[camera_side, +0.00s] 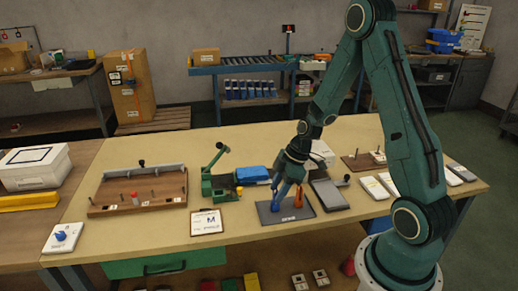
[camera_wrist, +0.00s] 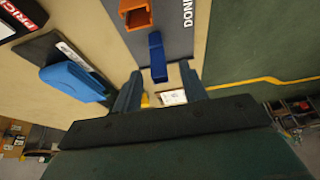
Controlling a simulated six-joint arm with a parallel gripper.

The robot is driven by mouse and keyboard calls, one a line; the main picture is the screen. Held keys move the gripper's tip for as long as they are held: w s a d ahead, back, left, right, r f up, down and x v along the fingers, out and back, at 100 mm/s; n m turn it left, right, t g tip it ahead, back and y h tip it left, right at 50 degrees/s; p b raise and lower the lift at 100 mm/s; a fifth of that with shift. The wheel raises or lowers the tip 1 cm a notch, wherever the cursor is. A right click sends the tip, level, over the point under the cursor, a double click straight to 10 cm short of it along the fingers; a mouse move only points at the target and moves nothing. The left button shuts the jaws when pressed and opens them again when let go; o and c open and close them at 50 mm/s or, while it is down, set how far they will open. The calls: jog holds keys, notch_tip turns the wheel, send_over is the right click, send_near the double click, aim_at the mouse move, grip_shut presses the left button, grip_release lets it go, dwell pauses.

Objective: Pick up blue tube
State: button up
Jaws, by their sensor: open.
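The dark blue tube (camera_wrist: 157,58) shows in the wrist view at the edge of a grey mat (camera_wrist: 178,40) with printed lettering. My gripper (camera_wrist: 160,72) is open, with one finger on each side of the tube's near end; I cannot tell whether they touch it. In the side view my gripper (camera_side: 278,198) is low over the grey mat (camera_side: 300,212), and I cannot clearly separate the tube from the bluish fingers there. An orange piece (camera_side: 301,197) stands beside my gripper; it also shows in the wrist view (camera_wrist: 135,14) beyond the tube.
A green fixture (camera_side: 215,185), a clipboard (camera_side: 206,222) and a wooden tray (camera_side: 140,193) are further left. A dark tablet-like panel (camera_side: 328,194) is close on the right.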

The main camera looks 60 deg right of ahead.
jog(key=shift+x, duration=1.05)
grip_shut()
